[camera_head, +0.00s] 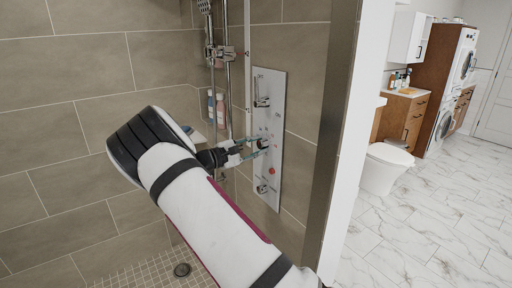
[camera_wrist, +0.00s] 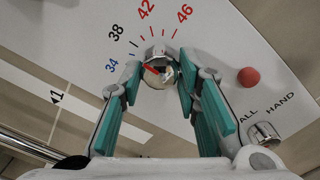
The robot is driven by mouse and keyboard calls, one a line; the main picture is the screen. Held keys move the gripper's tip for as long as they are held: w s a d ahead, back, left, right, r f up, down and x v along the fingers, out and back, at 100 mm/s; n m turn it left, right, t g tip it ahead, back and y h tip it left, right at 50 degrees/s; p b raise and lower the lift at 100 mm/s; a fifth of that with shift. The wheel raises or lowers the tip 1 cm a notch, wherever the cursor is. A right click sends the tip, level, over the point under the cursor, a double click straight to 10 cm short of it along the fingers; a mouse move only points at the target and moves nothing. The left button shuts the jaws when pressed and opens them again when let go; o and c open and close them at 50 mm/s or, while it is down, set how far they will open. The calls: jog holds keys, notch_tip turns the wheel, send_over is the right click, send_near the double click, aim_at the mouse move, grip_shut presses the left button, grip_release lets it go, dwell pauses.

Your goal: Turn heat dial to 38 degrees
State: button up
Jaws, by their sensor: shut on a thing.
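The heat dial (camera_wrist: 158,74) is a round shiny knob with a red pointer line. It sits on a white shower panel (camera_head: 273,118) marked 34, 38, 42 and 46. The pointer slants up and left, towards the 34 side of the scale; its exact reading is hard to tell. My gripper (camera_wrist: 160,80) has a teal-padded finger on each side of the dial and is shut on it. In the head view, my gripper (camera_head: 258,148) reaches the panel's middle from the left, and its fingers largely hide the dial.
A red button (camera_wrist: 249,77) and a chrome selector (camera_wrist: 263,134) marked ALL and HAND are right of the dial in the wrist view. A shower rail (camera_head: 228,70) and bottles (camera_head: 217,108) stand left of the panel. A wall edge (camera_head: 340,130) is close on the right.

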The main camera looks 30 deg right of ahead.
jog(key=o, duration=1.2)
jog(key=shift+c, duration=0.2)
jog(key=a, duration=1.2)
jog(key=shift+s, duration=0.25)
